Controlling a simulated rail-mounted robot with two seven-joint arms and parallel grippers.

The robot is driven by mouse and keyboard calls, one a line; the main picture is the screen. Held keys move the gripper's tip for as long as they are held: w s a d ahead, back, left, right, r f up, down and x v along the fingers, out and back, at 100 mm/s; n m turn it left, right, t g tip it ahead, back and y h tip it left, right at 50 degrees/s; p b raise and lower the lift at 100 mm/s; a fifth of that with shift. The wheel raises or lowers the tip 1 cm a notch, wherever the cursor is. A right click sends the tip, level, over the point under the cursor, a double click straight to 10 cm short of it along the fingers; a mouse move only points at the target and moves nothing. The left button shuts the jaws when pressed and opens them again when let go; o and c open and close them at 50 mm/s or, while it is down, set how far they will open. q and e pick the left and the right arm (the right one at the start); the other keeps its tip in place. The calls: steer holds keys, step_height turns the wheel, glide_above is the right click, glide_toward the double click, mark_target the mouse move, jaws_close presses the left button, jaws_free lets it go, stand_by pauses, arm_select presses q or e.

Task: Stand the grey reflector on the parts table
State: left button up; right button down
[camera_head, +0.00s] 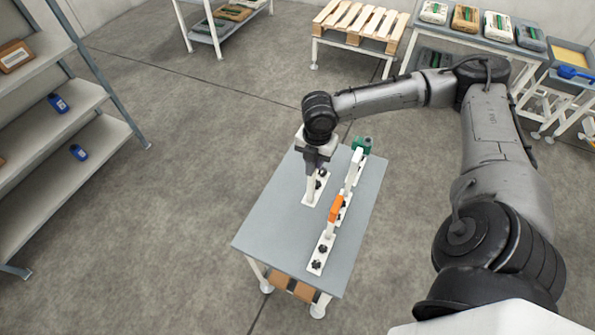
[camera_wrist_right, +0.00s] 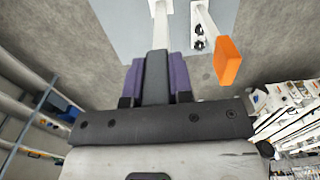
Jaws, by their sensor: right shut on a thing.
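My right gripper (camera_head: 315,162) points down over the parts table (camera_head: 275,228), shut on the grey reflector (camera_head: 310,188). In the right wrist view its grey head (camera_wrist_right: 155,80) sits between the purple fingers, with a white post running on beyond them. In the head view the post looks upright over a white foot strip with black knobs, at the left of the table's far part. The gripper hides the head there. I cannot tell whether the foot touches the tabletop. My left gripper is not in view.
A row of white foot strips stands just right of the reflector, carrying an orange piece (camera_head: 335,208) and a green piece (camera_head: 361,145). The table's left front is clear. A shelf rack (camera_head: 75,112) stands left; a pallet (camera_head: 360,24) and a bench with packs stand behind.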

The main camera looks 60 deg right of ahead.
steer(key=w+d+f, duration=0.1)
steer(key=w+f, duration=0.7)
steer(key=f, duration=0.1)
steer(key=shift+w+b, duration=0.25)
steer(key=shift+b, duration=0.15)
steer(key=shift+f, duration=0.1)
steer(key=c, duration=1)
jaws_free()
